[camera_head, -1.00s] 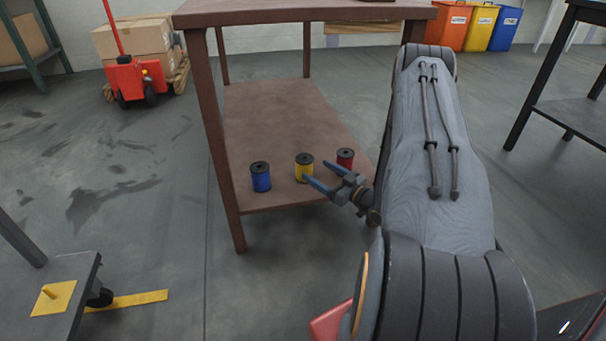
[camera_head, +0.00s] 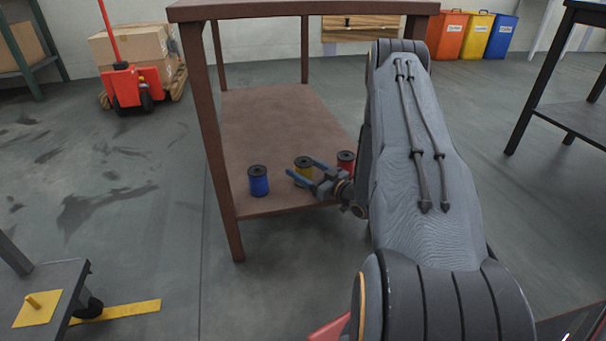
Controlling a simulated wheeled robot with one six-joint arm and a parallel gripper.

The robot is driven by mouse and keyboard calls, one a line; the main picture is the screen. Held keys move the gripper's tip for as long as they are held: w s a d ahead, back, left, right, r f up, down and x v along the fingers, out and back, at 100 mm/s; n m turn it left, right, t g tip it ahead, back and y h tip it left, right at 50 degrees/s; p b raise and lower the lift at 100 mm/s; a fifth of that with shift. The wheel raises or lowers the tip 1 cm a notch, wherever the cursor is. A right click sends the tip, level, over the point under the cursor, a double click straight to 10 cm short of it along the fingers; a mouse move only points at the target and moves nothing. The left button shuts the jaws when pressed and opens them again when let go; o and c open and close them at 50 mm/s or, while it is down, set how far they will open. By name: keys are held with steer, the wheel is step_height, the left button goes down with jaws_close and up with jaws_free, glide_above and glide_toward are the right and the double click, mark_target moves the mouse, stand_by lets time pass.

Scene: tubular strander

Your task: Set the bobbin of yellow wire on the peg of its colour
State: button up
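The bobbin of yellow wire (camera_head: 304,166) stands upright on the lower shelf (camera_head: 270,122) of the brown table, between a blue bobbin (camera_head: 258,181) and a red bobbin (camera_head: 346,161). My gripper (camera_head: 301,167) is open, its two blue fingers apart and pointing left at the yellow bobbin. A yellow peg (camera_head: 32,301) stands on a yellow square plate (camera_head: 38,313) on a grey cart at the lower left; the peg is bare.
The brown table's top (camera_head: 300,12) overhangs the shelf, and its front left leg (camera_head: 223,205) stands left of the bobbins. A yellow floor strip (camera_head: 118,311) lies beside the cart's black caster (camera_head: 88,308). Open floor lies between cart and table. My arm covers the right side.

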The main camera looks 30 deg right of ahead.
steer(key=c, duration=1.2)
steer(key=shift+o, duration=0.2)
